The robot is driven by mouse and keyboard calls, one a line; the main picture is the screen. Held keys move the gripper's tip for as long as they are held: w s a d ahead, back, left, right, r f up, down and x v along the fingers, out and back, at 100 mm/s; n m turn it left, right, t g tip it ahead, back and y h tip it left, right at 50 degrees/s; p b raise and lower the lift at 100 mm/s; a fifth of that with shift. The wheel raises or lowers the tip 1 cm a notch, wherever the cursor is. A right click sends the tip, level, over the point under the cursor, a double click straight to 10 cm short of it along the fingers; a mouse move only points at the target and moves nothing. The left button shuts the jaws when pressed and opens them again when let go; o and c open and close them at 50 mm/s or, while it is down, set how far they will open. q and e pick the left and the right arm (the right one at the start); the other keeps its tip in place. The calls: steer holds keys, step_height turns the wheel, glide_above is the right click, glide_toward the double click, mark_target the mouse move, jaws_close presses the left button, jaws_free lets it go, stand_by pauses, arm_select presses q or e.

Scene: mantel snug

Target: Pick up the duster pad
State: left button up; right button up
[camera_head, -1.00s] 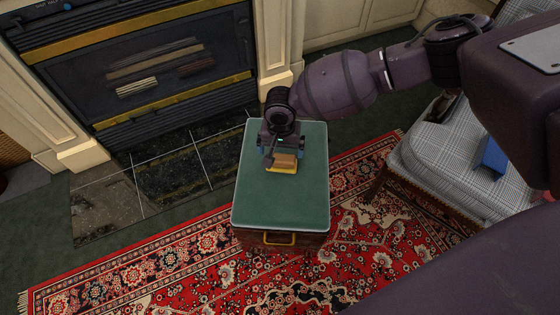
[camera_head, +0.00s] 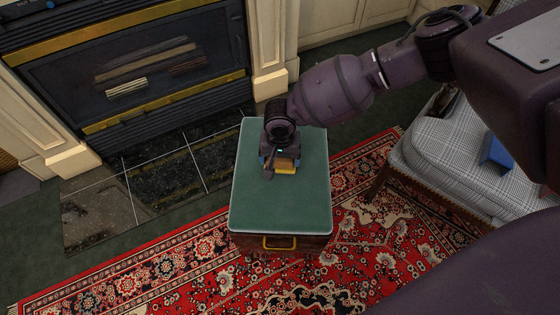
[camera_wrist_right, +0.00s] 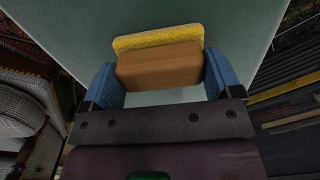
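The duster pad (camera_head: 286,166) has a brown block-like back and a yellow pad. It is at the green top of a box-like stand (camera_head: 280,209). My right gripper (camera_head: 282,164) reaches down over it from above. In the right wrist view the duster pad (camera_wrist_right: 160,67) sits between the two blue fingers of the gripper (camera_wrist_right: 162,76), which meet its two ends. The gripper looks shut on it. I cannot tell whether the pad is clear of the green top. My left gripper is not in view.
The green top is otherwise bare. A plaid chair (camera_head: 455,150) with a blue object (camera_head: 495,152) on it stands to the right. A dark fireplace (camera_head: 130,65) is at the back left. A red patterned rug (camera_head: 190,262) lies around the stand.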

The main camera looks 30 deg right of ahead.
steer(key=shift+r, duration=0.3)
arm_select(q)
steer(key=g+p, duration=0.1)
steer(key=p, duration=0.3)
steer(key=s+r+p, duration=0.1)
steer(key=p, duration=0.3)
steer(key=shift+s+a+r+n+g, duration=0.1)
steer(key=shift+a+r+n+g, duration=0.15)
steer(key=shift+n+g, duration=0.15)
arm_select(e)
step_height(320, 180, up, 19)
steer(key=shift+r, duration=0.2)
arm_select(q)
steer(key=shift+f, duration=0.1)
